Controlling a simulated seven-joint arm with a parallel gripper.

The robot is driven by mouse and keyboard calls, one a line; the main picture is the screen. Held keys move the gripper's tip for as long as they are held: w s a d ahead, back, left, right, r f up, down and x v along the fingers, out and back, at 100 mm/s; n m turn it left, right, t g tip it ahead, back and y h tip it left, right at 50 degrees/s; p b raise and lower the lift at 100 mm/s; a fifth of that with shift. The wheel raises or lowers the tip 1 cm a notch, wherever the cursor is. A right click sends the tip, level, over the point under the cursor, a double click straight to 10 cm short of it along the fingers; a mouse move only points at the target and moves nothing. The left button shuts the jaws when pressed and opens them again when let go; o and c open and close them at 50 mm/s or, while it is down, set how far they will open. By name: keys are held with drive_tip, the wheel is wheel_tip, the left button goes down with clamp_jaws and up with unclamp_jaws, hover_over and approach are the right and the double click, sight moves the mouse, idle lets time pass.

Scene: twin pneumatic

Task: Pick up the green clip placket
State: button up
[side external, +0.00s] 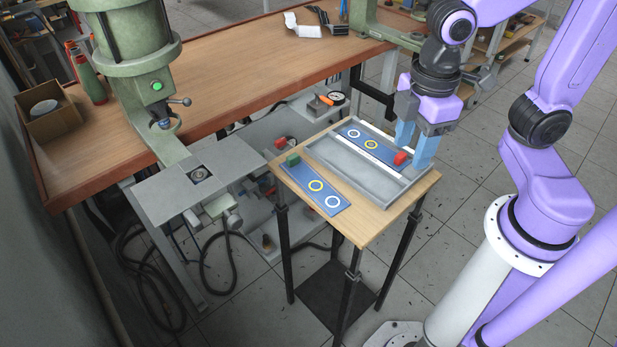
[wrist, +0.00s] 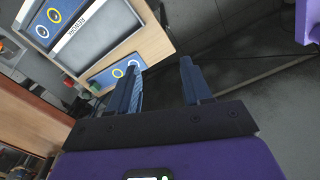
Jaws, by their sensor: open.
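The green clip placket (side external: 317,186) is a flat blue plate with a green clip (side external: 293,159) at its left end, then a yellow ring and a white ring. It lies on the small wooden table, left of the grey tray. My gripper (side external: 413,155) is open and empty, pointing down at the tray's right end, apart from the green clip placket. In the wrist view my two fingers (wrist: 162,66) are spread with floor between them.
A similar blue plate with a red clip (side external: 402,157) lies in the grey tray (side external: 347,173), close to my fingers. The small wooden table (side external: 372,226) has bare wood at its front. A green press (side external: 128,50) and a workbench (side external: 235,65) stand behind and left.

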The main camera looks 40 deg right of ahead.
drive_tip(key=w+a+n, duration=0.1)
drive_tip(key=w+a, duration=0.1)
drive_tip(key=w, duration=0.6)
drive_tip(key=w+a+n, duration=0.1)
drive_tip(key=w+a, duration=0.2)
drive_tip(key=w, duration=0.4)
drive_tip(key=n, duration=0.2)
hover_over(291, 157)
wheel_tip(291, 157, down, 2)
wheel_tip(291, 157, down, 17)
clamp_jaws()
